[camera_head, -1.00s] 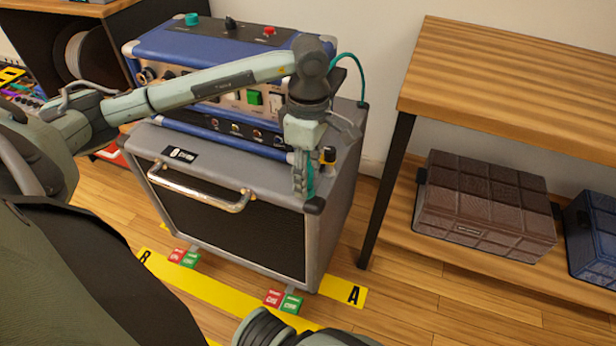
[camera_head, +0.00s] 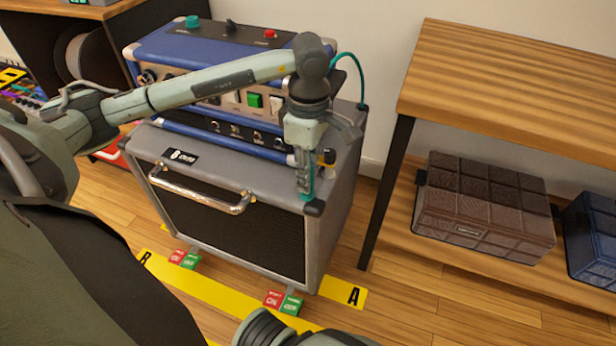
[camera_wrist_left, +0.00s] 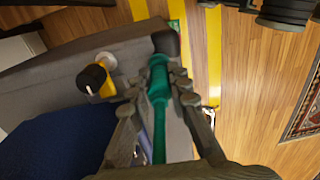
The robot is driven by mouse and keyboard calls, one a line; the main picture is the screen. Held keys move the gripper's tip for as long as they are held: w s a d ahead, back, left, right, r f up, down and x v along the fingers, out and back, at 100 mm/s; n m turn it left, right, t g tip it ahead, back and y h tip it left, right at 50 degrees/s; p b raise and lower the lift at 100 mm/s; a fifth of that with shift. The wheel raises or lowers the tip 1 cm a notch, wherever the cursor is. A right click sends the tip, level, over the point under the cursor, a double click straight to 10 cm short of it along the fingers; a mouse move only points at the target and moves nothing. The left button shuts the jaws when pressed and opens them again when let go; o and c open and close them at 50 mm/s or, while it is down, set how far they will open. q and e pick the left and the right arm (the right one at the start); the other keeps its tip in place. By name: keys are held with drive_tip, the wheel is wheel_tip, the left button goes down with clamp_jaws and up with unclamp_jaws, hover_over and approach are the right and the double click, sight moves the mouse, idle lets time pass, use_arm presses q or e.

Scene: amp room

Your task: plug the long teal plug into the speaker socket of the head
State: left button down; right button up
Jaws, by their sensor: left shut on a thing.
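My left gripper (camera_head: 305,190) points down over the front right corner of the grey speaker cabinet (camera_head: 240,170). It is shut on the long teal plug (camera_wrist_left: 159,95), which lies between the fingers in the left wrist view. Only a teal sliver of the plug (camera_head: 310,186) shows in the head view. The blue amp head (camera_head: 190,45) sits on the cabinet, behind the gripper, with a row of round sockets on its lower front. I cannot tell which is the speaker socket. A teal cable (camera_head: 361,85) loops behind the head's right end. My right gripper is out of view.
A yellow plug with a black end (camera_wrist_left: 97,78) stands on the cabinet top, close beside my left gripper. A wooden shelf unit (camera_head: 510,75) with a brown case (camera_head: 485,210) is at the right. Yellow tape (camera_head: 215,298) marks the floor in front.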

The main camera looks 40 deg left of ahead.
use_arm(q)
drive_tip(key=shift+w+r+p, duration=0.1)
drive_tip(key=shift+r+p, duration=1.45)
drive_tip(key=shift+r, duration=1.15)
